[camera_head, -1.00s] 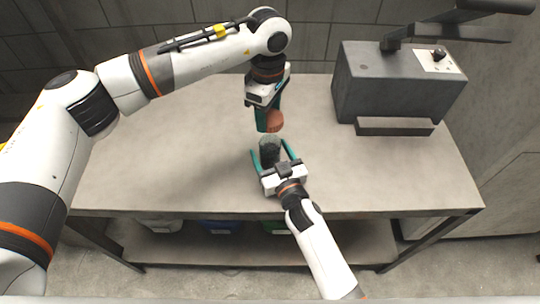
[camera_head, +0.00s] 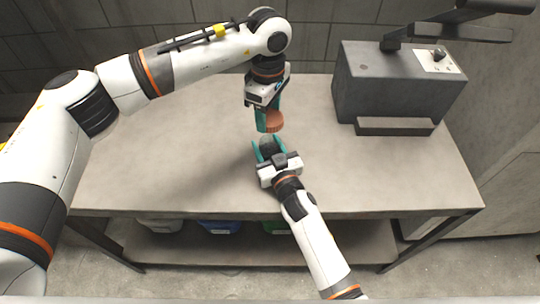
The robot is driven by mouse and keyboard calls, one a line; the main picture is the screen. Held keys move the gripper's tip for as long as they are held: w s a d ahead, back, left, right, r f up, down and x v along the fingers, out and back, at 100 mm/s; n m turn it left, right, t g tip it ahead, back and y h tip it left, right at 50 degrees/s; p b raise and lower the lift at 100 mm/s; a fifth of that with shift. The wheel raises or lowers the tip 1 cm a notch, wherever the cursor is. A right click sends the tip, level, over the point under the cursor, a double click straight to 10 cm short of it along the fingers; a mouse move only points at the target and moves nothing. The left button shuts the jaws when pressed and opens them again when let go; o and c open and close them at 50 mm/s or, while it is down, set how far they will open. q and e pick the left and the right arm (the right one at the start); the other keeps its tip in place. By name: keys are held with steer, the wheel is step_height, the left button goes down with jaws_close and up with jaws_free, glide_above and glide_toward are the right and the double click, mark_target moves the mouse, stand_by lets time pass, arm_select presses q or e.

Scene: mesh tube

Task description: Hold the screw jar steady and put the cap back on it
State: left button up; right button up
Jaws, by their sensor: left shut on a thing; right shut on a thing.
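The cap (camera_head: 275,122) is a small orange-brown disc held at the tips of my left gripper (camera_head: 268,121), which points down above the table. The screw jar (camera_head: 268,144) is a dark, partly see-through cylinder between the teal fingers of my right gripper (camera_head: 268,147), which is shut on it. The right gripper's body hides the near side of the jar. The cap is above and just beyond the jar in the picture, apart from it by a small gap. Whether the jar touches the table I cannot tell.
The grey worktable (camera_head: 160,150) is bare to the left and right of the grippers. A dark grey machine (camera_head: 395,85) with a lever stands at the back right. Several bins, one of them blue (camera_head: 220,227), sit on the shelf below.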

mark_target(270, 154)
arm_select(q)
steer(key=shift+f, duration=2.45)
steer(key=shift+f, duration=0.9)
steer(key=shift+f, duration=0.5)
